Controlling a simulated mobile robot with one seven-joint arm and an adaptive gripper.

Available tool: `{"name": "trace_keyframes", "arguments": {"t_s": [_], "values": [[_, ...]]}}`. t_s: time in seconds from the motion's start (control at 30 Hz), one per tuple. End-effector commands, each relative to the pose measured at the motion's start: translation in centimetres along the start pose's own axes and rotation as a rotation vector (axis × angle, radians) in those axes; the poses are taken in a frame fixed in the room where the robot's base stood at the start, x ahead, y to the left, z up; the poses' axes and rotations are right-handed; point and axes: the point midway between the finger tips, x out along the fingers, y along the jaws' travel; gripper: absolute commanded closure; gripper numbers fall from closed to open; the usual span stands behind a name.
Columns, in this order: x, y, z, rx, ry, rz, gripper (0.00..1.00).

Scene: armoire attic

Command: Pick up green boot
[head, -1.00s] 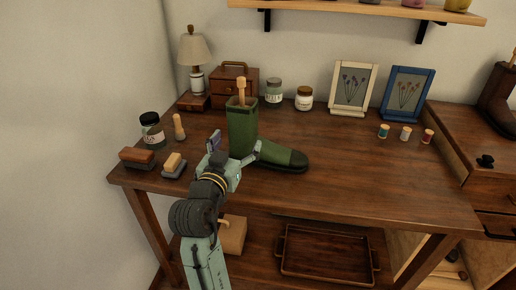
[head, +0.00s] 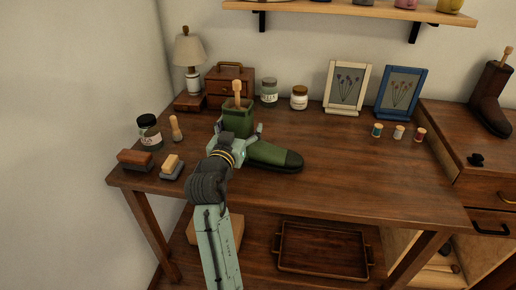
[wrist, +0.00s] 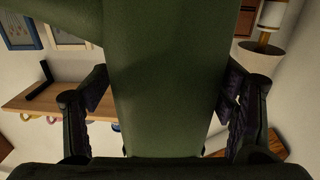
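The green boot (head: 268,154) stands upright on the wooden table, its dark toe pointing right and a wooden boot-tree handle (head: 237,90) rising from its shaft. My gripper (head: 238,132) is at the boot's shaft from the front. In the wrist view the green shaft (wrist: 165,85) fills the middle, with one dark finger on each side of it. The fingertips' far side is partly hidden by the boot.
Brushes (head: 137,160) and a dark-lidded jar (head: 149,132) stand left of the boot. Behind it are a lamp (head: 190,58), a wooden box (head: 222,88) and two jars. Picture frames (head: 347,88) and thread spools (head: 399,132) stand to the right. The table's front right is clear.

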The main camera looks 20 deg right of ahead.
Motion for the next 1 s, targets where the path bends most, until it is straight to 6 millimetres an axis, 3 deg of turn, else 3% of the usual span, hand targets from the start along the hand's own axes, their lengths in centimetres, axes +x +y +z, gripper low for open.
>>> {"name": "trace_keyframes", "arguments": {"t_s": [1.0], "values": [[0.0,0.1,0.02,0.0,-0.001,0.002,0.93]]}}
